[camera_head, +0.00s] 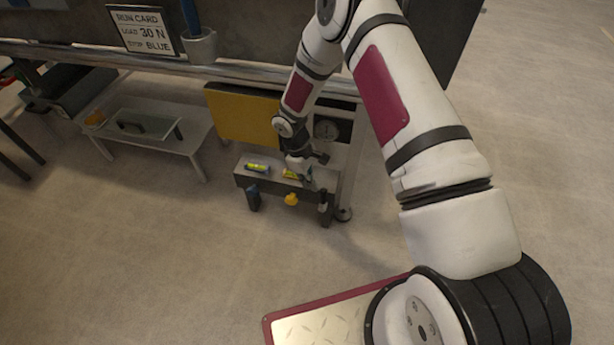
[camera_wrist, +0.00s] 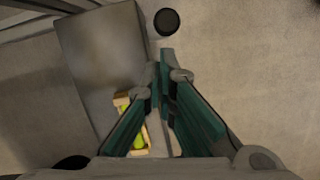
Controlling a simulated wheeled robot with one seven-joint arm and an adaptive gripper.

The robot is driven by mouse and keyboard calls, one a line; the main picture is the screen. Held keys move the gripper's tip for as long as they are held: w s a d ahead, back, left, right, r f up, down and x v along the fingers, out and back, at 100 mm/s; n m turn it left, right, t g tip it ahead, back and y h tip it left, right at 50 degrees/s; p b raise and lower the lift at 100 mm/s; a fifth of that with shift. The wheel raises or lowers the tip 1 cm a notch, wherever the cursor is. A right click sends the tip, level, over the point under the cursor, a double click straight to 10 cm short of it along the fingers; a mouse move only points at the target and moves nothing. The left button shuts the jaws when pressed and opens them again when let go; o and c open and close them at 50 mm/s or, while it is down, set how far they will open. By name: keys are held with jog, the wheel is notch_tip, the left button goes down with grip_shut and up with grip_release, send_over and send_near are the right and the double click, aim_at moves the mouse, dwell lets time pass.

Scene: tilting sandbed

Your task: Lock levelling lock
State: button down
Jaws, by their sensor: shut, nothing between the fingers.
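A small grey levelling unit (camera_head: 240,181) sits low at the end of the bench. I cannot tell which part is the levelling lock. My gripper (camera_head: 306,179) is over the right part of the unit; in the wrist view its fingers (camera_wrist: 165,62) are shut and empty.
A black round foot (camera_wrist: 166,21) lies beyond the fingertips. A low white table (camera_head: 190,140) stands left. The floor in front is clear.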

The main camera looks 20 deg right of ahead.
jog(key=shift+x, duration=0.85)
